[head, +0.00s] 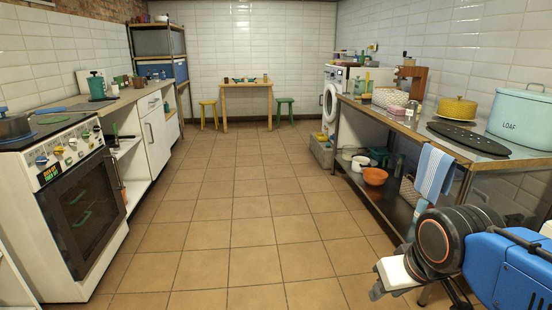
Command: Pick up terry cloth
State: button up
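A blue and white striped cloth (434,174), which looks like the terry cloth, hangs over the front edge of the metal counter (456,139) on the right. Its lower part hangs beside the counter's front leg, and its bottom end is partly hidden behind my arm. My gripper (378,279) is at the lower right, below and to the left of the cloth in the picture and apart from it. Nothing shows in it. From this angle I cannot tell whether its fingers are open or shut.
A black board (467,139), a teal LOAF bin (522,117) and a yellow pot (457,107) stand on the counter. An orange bowl (375,176) sits on the lower shelf. A stove (62,206) stands at left. The tiled floor (240,215) between is clear.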

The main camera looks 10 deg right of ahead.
aim_at(397, 110)
jog(key=i+u, duration=0.1)
jog(key=i, duration=1.55)
